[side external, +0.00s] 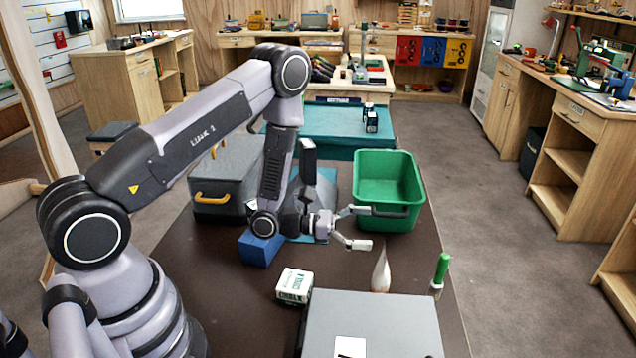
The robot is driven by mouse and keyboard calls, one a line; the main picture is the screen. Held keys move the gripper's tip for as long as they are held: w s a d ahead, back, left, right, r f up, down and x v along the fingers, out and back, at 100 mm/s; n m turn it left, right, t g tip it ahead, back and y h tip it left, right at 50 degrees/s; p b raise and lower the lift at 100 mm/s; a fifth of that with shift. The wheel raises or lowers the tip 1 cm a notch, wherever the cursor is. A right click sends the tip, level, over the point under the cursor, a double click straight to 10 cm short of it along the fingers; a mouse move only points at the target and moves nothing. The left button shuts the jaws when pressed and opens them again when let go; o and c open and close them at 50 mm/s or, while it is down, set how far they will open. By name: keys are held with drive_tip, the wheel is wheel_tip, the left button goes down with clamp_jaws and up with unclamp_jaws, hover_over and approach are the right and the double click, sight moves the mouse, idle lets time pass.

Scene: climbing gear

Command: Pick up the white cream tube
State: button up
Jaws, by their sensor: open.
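A pale, tapered upright object (380,272), which looks like the white cream tube, stands on the dark table behind the grey box. Its lower end is partly hidden by that box, and I see no label on it. My gripper (363,228) is open and empty, with its fingers spread and pointing right. It is above the table, a little behind and left of the tube's narrow tip in the picture, and appears apart from it.
A grey box (385,325) fills the table's front. A white-and-green block (295,285) and a blue block (260,248) stand left. A green-handled item (441,270) stands right of the tube. A green bin (388,165) and grey case (225,175) are behind.

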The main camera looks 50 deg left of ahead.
sight(384, 248)
drive_tip(key=f, duration=0.5)
drive_tip(key=shift+w+d+f, duration=0.1)
drive_tip(key=shift+d+f, duration=0.05)
drive_tip(key=shift+d, duration=0.05)
drive_tip(key=shift+x, duration=1.4)
drive_tip(key=shift+a, duration=0.1)
drive_tip(key=c, duration=1.3)
